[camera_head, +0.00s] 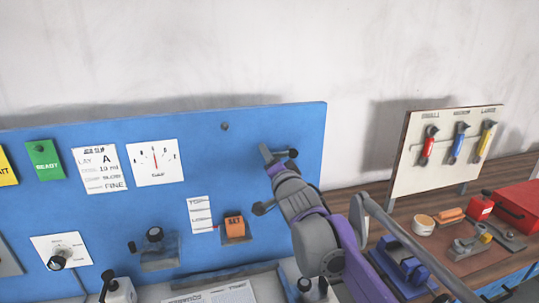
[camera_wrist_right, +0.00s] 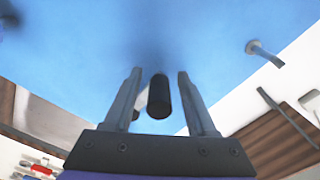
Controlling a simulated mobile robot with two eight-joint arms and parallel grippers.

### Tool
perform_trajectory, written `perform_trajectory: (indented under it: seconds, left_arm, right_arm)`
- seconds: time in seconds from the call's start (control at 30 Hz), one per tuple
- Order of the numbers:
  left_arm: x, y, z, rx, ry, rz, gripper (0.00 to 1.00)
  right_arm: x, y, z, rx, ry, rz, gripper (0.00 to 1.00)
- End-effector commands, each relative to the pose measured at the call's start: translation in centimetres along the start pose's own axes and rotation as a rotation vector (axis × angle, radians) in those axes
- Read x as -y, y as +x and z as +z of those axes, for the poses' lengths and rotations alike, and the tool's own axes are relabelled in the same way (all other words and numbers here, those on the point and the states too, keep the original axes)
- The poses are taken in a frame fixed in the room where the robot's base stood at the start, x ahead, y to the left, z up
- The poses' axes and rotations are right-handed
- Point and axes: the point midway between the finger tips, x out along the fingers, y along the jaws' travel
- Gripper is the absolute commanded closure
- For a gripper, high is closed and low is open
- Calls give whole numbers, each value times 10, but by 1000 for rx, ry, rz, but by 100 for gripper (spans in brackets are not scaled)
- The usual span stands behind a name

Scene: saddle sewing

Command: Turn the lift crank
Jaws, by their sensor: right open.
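My right gripper (camera_head: 268,156) is up against the right part of the blue panel, its arm reaching in from the lower right. In the right wrist view its two fingers (camera_wrist_right: 158,75) are open, on either side of a black cylindrical handle (camera_wrist_right: 158,97), with a visible gap to each finger. A pale piece shows behind this handle. In the head view a dark knob (camera_head: 293,153), seemingly the lift crank's handle, sticks out beside the fingertips. The rest of the crank is hidden by my gripper. My left gripper is not in view.
The blue panel (camera_head: 100,220) carries an orange SET button (camera_head: 234,226), a dial card (camera_head: 154,162) and a black knob (camera_head: 154,234). Another dark knob (camera_head: 260,208) shows left of my wrist. A tool board (camera_head: 440,150) and a cluttered wooden bench stand at right.

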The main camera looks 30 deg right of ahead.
Motion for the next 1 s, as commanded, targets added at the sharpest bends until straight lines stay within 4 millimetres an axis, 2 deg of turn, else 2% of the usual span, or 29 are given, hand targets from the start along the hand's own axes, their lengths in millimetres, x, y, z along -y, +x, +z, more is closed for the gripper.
perform_trajectory:
  seconds: [0.1, 0.37, 0.47, 0.7, 1.0]
  left_arm:
    - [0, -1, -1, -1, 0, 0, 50]
    - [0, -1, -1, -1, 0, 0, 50]
    - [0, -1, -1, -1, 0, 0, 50]
    - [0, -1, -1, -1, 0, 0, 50]
    - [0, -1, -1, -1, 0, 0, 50]
  right_arm:
    - [0, 6, 0, 0, 0, 0, 43]
    - [-1, 7, 1, 1, 0, 1, 43]
    - [-1, 7, 1, 0, 0, 1, 57]
    - [0, 7, 0, 0, 0, -1, 100]
    - [1, 7, 0, 0, 0, -3, 100]
